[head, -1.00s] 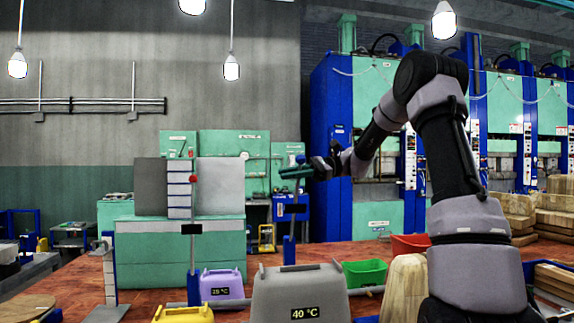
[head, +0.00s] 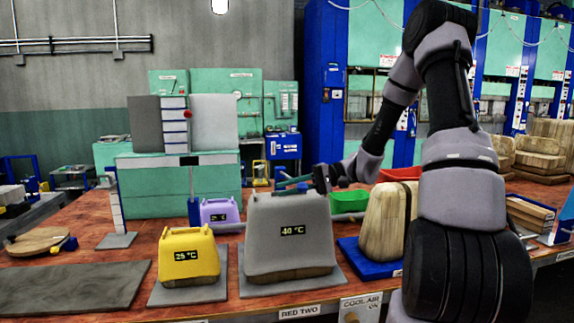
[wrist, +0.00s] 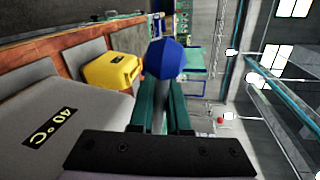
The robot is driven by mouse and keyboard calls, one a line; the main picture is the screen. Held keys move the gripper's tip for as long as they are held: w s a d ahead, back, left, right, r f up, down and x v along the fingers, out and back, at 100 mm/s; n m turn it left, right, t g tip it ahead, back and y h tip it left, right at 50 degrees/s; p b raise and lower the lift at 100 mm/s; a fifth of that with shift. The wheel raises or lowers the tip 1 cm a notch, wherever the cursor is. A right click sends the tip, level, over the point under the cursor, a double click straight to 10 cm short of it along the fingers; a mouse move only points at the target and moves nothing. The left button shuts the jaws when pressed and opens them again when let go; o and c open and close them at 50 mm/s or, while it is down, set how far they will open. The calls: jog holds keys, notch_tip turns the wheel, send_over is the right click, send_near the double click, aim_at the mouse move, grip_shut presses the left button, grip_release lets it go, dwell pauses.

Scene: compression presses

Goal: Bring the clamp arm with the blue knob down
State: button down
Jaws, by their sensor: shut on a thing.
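The blue knob (wrist: 165,60) is large in the wrist view, on a grey rod that runs between the green fingers. My gripper (wrist: 161,115) is shut on this clamp arm just below the knob. In the head view my gripper (head: 293,183) is low, at the top of the grey 40 °C block (head: 262,225). The rest of the clamp arm is mostly hidden there behind the fingers and the block. I cannot tell whether it touches the block.
A clamp arm with a red knob (head: 187,114) stands upright to the left. A yellow 25 °C block (head: 188,262) and a purple block (head: 219,215) stand beside the grey one. A wooden block (head: 385,225) sits on a blue plate to the right.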

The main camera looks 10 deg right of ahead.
jog(key=shift+n+t, duration=0.3)
jog(key=shift+n, duration=0.5)
notch_tip(320, 180, down, 5)
jog(key=shift+s+d+f, duration=0.1)
jog(key=shift+s, duration=0.05)
jog(key=c, duration=0.9)
grip_release()
jog(key=shift+f, duration=0.1)
jog(key=v, duration=1)
jog(key=shift+d, duration=0.35)
